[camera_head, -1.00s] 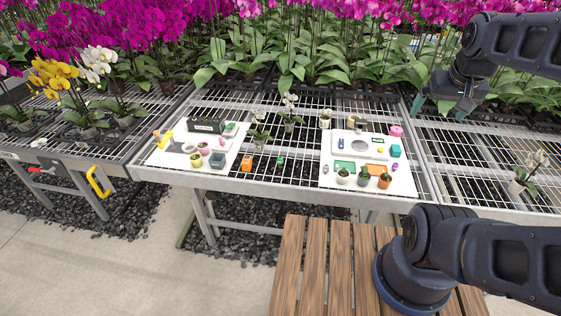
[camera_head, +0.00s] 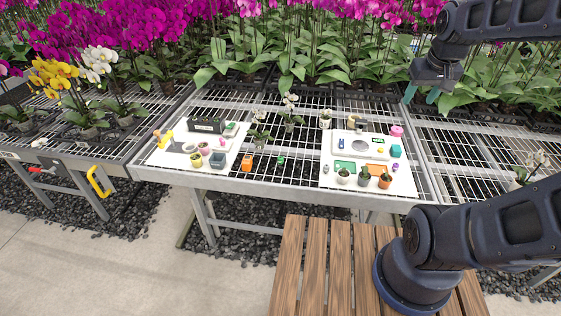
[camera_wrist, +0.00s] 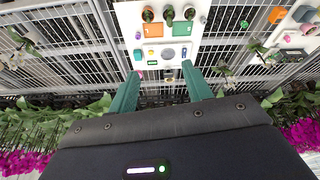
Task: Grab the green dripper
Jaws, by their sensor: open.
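A small green object (camera_head: 281,160), which I take to be the green dripper, lies on the bare wire mesh of the bench between two white boards. It also shows in the wrist view (camera_wrist: 244,24), small, at the upper right; its exact shape is too small to tell. My gripper (camera_head: 421,93) is open and empty, with teal fingers, high over the right-hand back part of the bench. In the wrist view the open fingers (camera_wrist: 161,80) point toward the right-hand board, and the green object lies well to the right of them.
An orange object (camera_head: 247,162) lies left of the green one. The right white board (camera_head: 330,179) carries small potted cacti, a scale-like device and coloured blocks. The left white board (camera_head: 162,157) holds pots and a dark box (camera_head: 207,125). Potted orchids (camera_head: 290,118) stand behind the green object.

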